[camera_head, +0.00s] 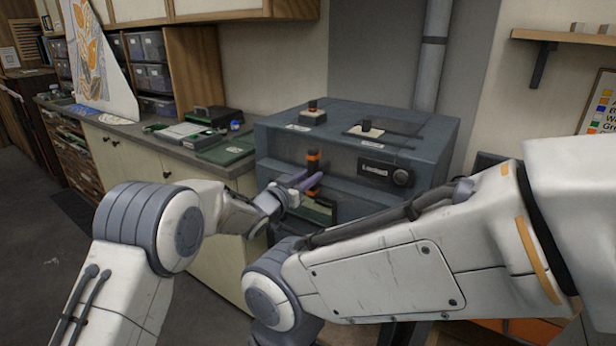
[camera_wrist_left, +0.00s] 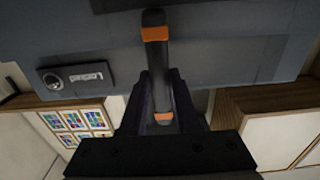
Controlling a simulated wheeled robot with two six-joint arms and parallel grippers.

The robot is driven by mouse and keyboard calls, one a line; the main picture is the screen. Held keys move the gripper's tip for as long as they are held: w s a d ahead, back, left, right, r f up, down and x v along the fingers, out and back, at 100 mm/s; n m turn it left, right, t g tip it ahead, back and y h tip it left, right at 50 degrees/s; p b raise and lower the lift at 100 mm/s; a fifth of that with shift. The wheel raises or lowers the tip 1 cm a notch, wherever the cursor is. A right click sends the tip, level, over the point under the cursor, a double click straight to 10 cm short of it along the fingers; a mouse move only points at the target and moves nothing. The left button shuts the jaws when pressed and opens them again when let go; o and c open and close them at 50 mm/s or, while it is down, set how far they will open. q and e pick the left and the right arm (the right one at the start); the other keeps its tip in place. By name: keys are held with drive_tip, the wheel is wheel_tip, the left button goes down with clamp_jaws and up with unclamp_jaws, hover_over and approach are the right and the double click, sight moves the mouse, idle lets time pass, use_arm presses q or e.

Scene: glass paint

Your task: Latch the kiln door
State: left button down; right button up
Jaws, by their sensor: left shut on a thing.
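My left gripper (camera_head: 303,181) is at this handle. In the left wrist view the handle (camera_wrist_left: 157,65) runs between the two dark fingers (camera_wrist_left: 161,92), which are shut on it. A dark label plate (camera_head: 373,170) and a round knob (camera_head: 401,177) sit right of the handle.
A painted panel (camera_head: 92,50) leans further left. A wall shelf (camera_head: 565,37) is at upper right.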

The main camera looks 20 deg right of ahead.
use_arm(q)
drive_tip(key=shift+s+d+f, duration=0.1)
drive_tip(key=shift+f, duration=0.05)
idle(0.3)
drive_tip(key=c, duration=0.6)
unclamp_jaws()
drive_tip(key=shift+c, duration=0.2)
drive_tip(key=b+v, duration=0.2)
drive_tip(key=v, duration=0.8)
drive_tip(key=shift+a+b, duration=0.25)
drive_tip(key=shift+b, duration=0.1)
drive_tip(key=shift+s, duration=0.15)
